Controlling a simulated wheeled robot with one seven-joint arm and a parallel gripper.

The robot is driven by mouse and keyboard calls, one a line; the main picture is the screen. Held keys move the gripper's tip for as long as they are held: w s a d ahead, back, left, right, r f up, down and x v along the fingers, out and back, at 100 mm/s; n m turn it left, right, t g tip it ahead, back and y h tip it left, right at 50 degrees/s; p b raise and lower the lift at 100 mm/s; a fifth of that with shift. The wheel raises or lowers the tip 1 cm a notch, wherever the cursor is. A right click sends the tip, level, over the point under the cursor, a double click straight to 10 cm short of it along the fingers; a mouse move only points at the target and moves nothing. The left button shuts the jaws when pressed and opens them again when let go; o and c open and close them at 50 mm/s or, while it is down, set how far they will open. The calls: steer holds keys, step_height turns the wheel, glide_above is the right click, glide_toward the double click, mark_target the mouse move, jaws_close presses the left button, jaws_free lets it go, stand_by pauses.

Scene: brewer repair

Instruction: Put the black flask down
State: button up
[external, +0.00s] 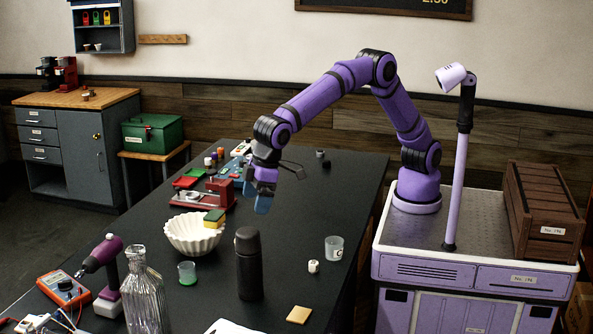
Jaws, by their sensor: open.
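The black flask (249,268) stands upright on the dark table (340,220), near the front middle. My gripper (262,203) is open and hangs over the table with its fingers pointing down. In the picture it is above and slightly right of the flask's cap, with a visible gap between them. It appears farther back than the flask. Nothing shows between its fingers.
A white fluted bowl (190,238) with a sponge at its rim and a small cup (187,272) are left of the flask. A glass bottle (145,295) stands front left.

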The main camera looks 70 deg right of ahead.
steer(key=w+d+r+m, duration=0.15)
steer(key=d+r, duration=0.25)
steer(key=d, duration=0.6)
steer(key=w+d+r, duration=0.3)
steer(key=d+r, duration=0.2)
steer(key=d, duration=0.4)
steer(key=w+d+r+m, duration=0.15)
steer(key=d+r, duration=0.25)
steer(key=d, duration=0.6)
steer(key=s+d+r+m+t, duration=0.1)
steer(key=s+d+r, duration=0.1)
steer(key=d, duration=0.6)
steer(key=s+d+r, duration=0.1)
steer(key=s+d, duration=0.2)
steer(key=d, duration=0.6)
steer(key=s+d+f+m+h, duration=0.1)
steer(key=s+d+f, duration=0.2)
steer(key=s+d, duration=0.6)
steer(key=s+d+f+m+t+h, duration=0.1)
steer(key=s+d+f+m, duration=0.1)
steer(key=s+d, duration=0.7)
steer(key=shift+s+d+f+m+t, duration=0.35)
steer(key=shift+s+f, duration=0.25)
steer(key=shift+s, duration=0.35)
